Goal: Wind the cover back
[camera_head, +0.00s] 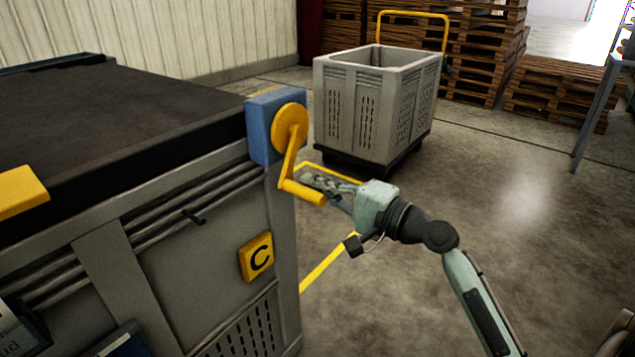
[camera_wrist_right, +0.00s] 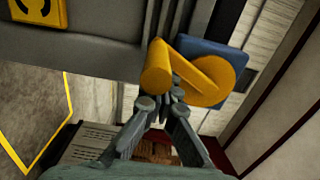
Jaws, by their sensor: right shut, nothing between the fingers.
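A dark cover (camera_head: 110,115) lies over the top of the large grey box (camera_head: 215,235) at the left. A yellow crank (camera_head: 290,130) is mounted on a blue block (camera_head: 262,118) at the box's near right corner. Its arm hangs down to a yellow handle (camera_head: 303,192). My right gripper (camera_head: 322,184) is at the handle's outer end, shut and empty. In the right wrist view the closed fingertips (camera_wrist_right: 162,98) sit right by the handle (camera_wrist_right: 157,68); I cannot tell whether they touch. The crank's round hub (camera_wrist_right: 215,80) also shows there. My left gripper is out of view.
A grey slatted bin (camera_head: 365,105) with a yellow push bar stands on a dark base behind. Wooden pallets (camera_head: 560,88) are stacked at the back.

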